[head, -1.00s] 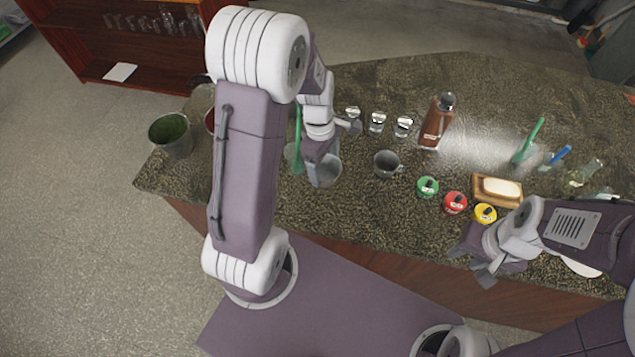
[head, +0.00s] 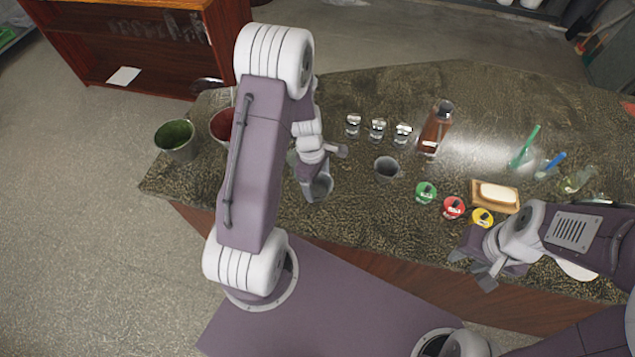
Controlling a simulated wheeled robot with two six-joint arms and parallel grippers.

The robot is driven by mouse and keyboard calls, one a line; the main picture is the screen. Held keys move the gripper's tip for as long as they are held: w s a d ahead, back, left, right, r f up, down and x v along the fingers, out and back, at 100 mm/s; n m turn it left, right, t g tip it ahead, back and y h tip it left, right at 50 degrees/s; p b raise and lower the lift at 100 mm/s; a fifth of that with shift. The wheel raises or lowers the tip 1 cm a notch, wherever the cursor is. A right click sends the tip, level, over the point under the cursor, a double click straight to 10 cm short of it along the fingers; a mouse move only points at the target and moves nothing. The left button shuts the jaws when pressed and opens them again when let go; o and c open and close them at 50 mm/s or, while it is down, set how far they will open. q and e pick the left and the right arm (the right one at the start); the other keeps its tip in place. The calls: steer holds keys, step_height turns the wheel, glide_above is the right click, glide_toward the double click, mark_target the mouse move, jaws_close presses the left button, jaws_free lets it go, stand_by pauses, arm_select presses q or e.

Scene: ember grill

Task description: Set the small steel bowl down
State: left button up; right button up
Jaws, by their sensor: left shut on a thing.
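The small steel bowl (head: 322,186) is at my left gripper (head: 313,190), over the near left part of the counter. The gripper is shut on the bowl's left side, and the fingers hide part of it. The bowl looks tilted; I cannot tell whether its base touches the counter. My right gripper (head: 474,269) hangs at the counter's front edge on the right, with its fingers apart and nothing between them.
A grey cup (head: 386,169) stands right of the bowl. Behind it are several small jars (head: 378,129) and a brown bottle (head: 436,128). Green (head: 426,193), red (head: 453,207) and yellow (head: 482,218) lids lie to the right. The granite counter (head: 370,225) is bare in front.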

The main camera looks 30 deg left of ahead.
arm_select(q)
steer(key=shift+w+f, duration=0.15)
steer(key=shift+f, duration=0.2)
steer(key=o, duration=1.4)
steer(key=shift+f, duration=0.1)
steer(key=shift+c, duration=0.2)
